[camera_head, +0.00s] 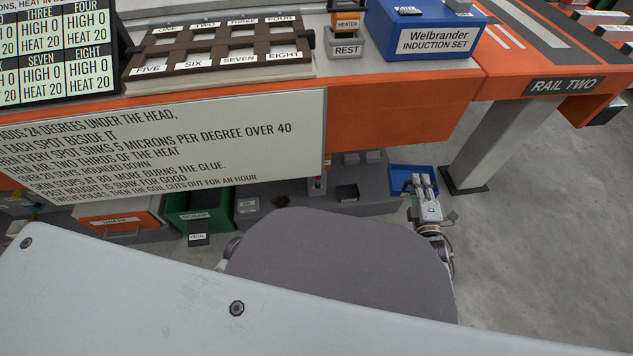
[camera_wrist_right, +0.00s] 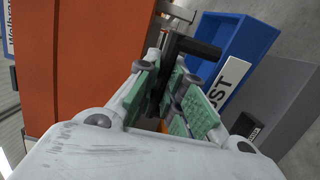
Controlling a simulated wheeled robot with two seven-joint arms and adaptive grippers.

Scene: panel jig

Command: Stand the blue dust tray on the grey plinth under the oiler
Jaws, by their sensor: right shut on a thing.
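The blue dust tray (camera_head: 398,187) is at the right end of the long grey plinth (camera_head: 378,206), low under the orange bench. In the right wrist view the tray (camera_wrist_right: 250,40) shows a white label, partly hidden by a finger, with "ST" readable. My right gripper (camera_head: 425,186) is at the tray's front; in the wrist view its green-padded fingers (camera_wrist_right: 176,95) are shut on the tray's black handle (camera_wrist_right: 195,47). The grey plinth (camera_wrist_right: 290,105) lies close beside the tray there. I cannot tell whether the tray rests on it. I cannot clearly make out the oiler. My left gripper is not in view.
The orange bench (camera_head: 390,110) and a white text panel (camera_head: 180,145) overhang the plinth. A green scrap bin (camera_head: 222,205) and an orange drawer (camera_head: 125,218) stand at left. A grey bench leg (camera_head: 490,140) stands at right. Open floor (camera_head: 540,240) lies right of the gripper.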

